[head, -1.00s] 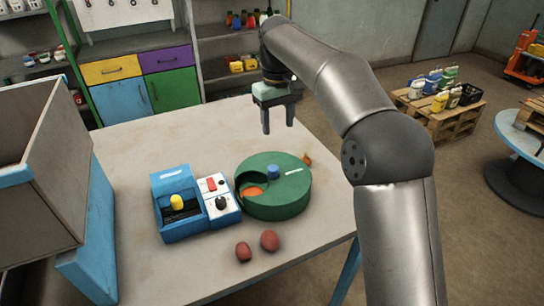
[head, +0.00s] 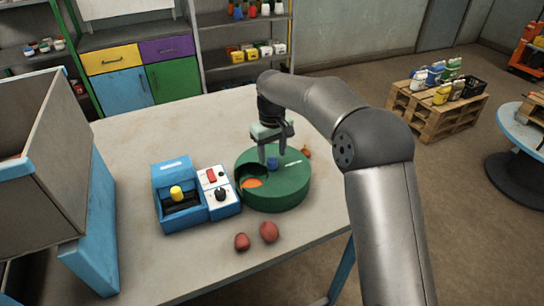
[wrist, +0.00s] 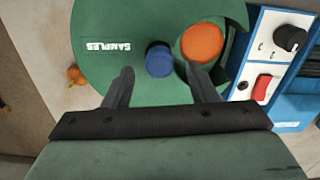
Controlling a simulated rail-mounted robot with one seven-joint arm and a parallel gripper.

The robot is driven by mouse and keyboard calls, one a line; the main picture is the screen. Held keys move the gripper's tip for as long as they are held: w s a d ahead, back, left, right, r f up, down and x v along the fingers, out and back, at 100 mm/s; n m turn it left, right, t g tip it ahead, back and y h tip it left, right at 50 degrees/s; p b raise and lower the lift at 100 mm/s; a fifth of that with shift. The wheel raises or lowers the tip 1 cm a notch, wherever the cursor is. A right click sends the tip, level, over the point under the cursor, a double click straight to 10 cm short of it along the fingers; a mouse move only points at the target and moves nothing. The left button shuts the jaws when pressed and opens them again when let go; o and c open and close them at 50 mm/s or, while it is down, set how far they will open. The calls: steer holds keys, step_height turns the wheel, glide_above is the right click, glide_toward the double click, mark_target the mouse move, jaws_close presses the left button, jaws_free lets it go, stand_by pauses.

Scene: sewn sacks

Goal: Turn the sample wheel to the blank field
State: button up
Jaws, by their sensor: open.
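The sample wheel is a round green drum (head: 285,195) on the table, marked "SAMPLES" in the wrist view (wrist: 110,70). A blue knob (head: 272,163) stands at the middle of its top; it also shows in the wrist view (wrist: 159,60). The drum's cutout shows an orange disc (head: 251,183), seen from above in the wrist view (wrist: 203,42). My gripper (head: 271,157) is open and empty, just above the drum's top by the knob. In the wrist view its fingertips (wrist: 162,72) are apart, with the knob between and slightly beyond them. Contact with the knob cannot be told.
A blue box with a yellow knob (head: 176,193) and a white panel with a red switch and black dial (head: 217,190) stand left of the drum. Two reddish lumps (head: 269,232) lie in front, and a small orange thing (head: 307,152) behind. A large open bin (head: 40,150) stands at left.

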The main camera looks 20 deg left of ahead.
mark_target(272, 171)
steer(key=shift+f, duration=1.35)
jaws_close()
